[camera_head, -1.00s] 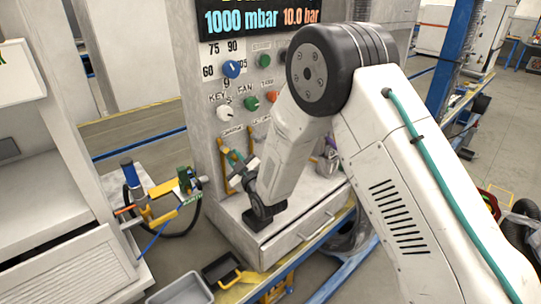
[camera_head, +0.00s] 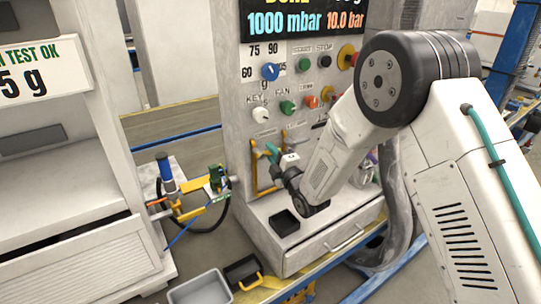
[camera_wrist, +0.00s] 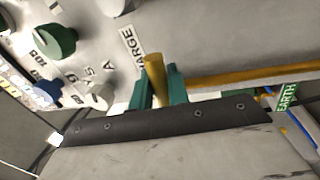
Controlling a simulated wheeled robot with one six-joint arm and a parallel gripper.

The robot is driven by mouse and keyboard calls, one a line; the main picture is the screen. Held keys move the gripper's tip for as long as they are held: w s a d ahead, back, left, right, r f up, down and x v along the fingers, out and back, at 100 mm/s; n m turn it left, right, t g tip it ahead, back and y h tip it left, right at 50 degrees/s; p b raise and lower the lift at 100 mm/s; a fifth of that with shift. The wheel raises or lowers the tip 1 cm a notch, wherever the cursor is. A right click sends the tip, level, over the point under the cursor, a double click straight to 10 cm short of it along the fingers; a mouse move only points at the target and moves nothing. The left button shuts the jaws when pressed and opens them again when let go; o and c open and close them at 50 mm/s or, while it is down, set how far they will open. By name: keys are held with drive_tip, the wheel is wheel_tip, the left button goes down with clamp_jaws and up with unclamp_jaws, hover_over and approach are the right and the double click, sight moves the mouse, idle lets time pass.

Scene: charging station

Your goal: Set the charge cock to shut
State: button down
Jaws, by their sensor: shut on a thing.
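The charge cock shows in the wrist view as a yellow lever (camera_wrist: 154,72) below the "CHARGE" label (camera_wrist: 132,48) on the grey panel. My gripper (camera_wrist: 158,92) has teal fingers, one on each side of the lever, and is shut on it. The lever's upper end sticks out past the fingers; its base is hidden. In the head view my gripper (camera_head: 272,152) is at the lower front of the panel, by a yellow pipe (camera_head: 254,172). The lever itself is hard to make out there.
The panel carries a blue knob (camera_head: 270,72), a white knob (camera_head: 261,115) and green buttons above my gripper. A small black tray (camera_head: 284,223) sits on the ledge below. A hose tool with a blue grip (camera_head: 165,172) stands at left. Grey (camera_head: 200,289) and black bins are lower down.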

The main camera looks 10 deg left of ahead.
drive_tip(key=shift+r+n, duration=0.15)
drive_tip(key=shift+n, duration=0.55)
drive_tip(key=shift+y, duration=0.3)
drive_tip(key=c, duration=1.4)
unclamp_jaws()
drive_tip(key=v, duration=0.7)
drive_tip(key=shift+s+d, duration=0.3)
